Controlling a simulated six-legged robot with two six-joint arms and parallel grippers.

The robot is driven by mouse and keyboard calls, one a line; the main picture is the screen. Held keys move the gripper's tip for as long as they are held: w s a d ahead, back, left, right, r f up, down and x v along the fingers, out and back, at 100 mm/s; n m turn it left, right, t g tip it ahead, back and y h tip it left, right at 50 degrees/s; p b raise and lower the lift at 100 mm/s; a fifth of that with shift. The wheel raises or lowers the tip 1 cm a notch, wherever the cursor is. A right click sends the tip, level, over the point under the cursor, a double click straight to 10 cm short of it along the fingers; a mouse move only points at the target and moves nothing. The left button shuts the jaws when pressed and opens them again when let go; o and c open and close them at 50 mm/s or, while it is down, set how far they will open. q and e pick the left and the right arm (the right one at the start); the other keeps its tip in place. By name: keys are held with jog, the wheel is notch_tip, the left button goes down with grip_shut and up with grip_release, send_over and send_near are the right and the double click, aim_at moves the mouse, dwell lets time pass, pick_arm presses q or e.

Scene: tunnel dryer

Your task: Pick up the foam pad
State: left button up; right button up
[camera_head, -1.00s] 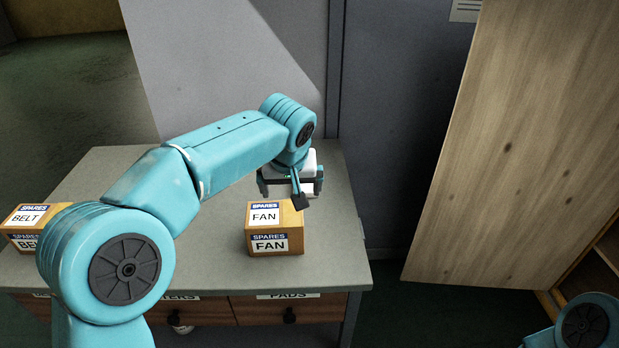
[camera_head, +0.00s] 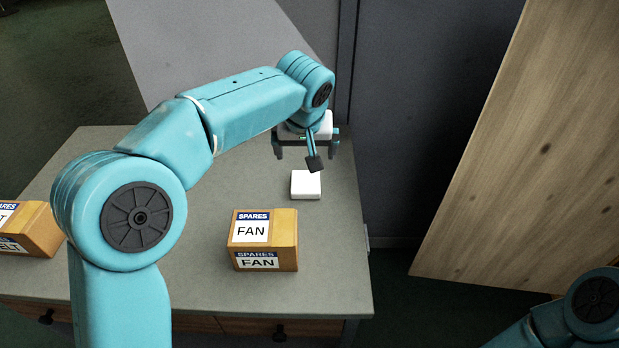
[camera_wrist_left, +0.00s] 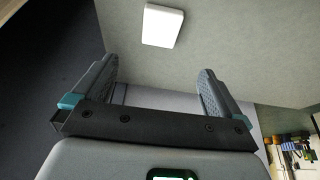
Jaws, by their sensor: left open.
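The foam pad, a small white block (camera_head: 306,186), lies flat on the grey table behind the FAN box. It also shows in the left wrist view (camera_wrist_left: 163,26), beyond the fingertips. My left gripper (camera_head: 306,151) is open and empty, just behind the pad in the head view and apart from it. Its two dark fingers (camera_wrist_left: 158,75) are spread wide in the left wrist view, with nothing between them. My right gripper is out of view; only a part of my right arm shows at the lower right.
The orange FAN box (camera_head: 264,240) stands in front of the pad. A BELT box (camera_head: 28,228) stands at the table's left, partly behind my arm. A large wooden panel (camera_head: 530,160) leans at the right. The grey table top (camera_head: 330,262) is clear around the pad.

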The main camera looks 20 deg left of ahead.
pick_arm(q)
send_near(305, 181)
jog(key=x, duration=0.2)
jog(key=shift+d+f, duration=0.1)
jog(key=shift+f, duration=0.3)
jog(key=shift+w+f, duration=0.1)
jog(key=shift+f, duration=0.25)
jog(key=x, duration=0.5)
jog(key=shift+w, duration=0.15)
jog(key=shift+f, duration=0.1)
jog(key=c, duration=0.9)
jog(key=shift+c, duration=0.2)
